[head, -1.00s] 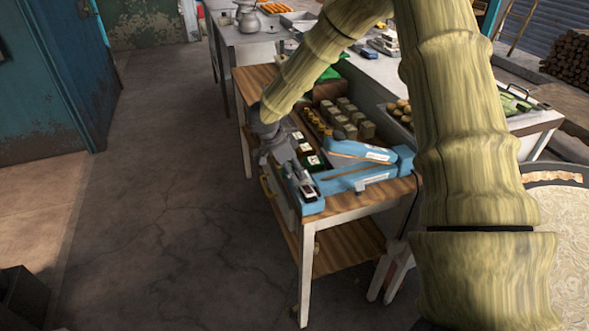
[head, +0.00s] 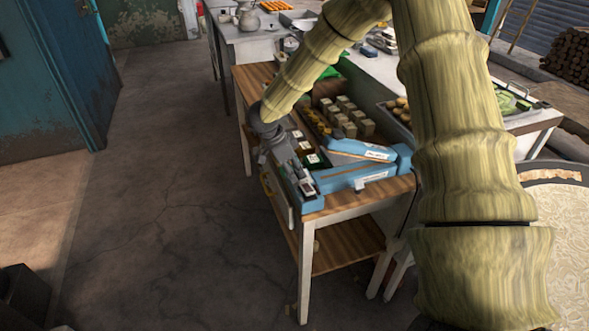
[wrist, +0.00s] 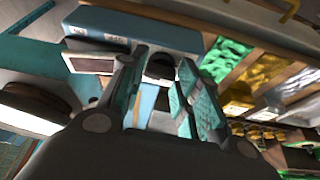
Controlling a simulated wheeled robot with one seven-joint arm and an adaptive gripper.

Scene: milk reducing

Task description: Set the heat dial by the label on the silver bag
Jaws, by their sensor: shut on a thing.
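My gripper (head: 305,184) reaches down at the near left end of a long blue unit (head: 345,178) on the wooden-topped table. In the wrist view, my gripper (wrist: 160,66) has its fingers on either side of a dark round knob (wrist: 161,68), which looks like the heat dial; the fingers hide part of it. Pale labels show on the blue casing (wrist: 145,30) beside it. A crinkled silver bag (wrist: 291,90) lies to the right in the wrist view, beyond gold and green ones. Its label is not readable.
A gold bag (wrist: 265,70) and a green bag (wrist: 226,60) sit in slots beside the blue unit. Several small blocks (head: 350,115) stand on the table behind my gripper. The floor (head: 170,220) to the left is clear.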

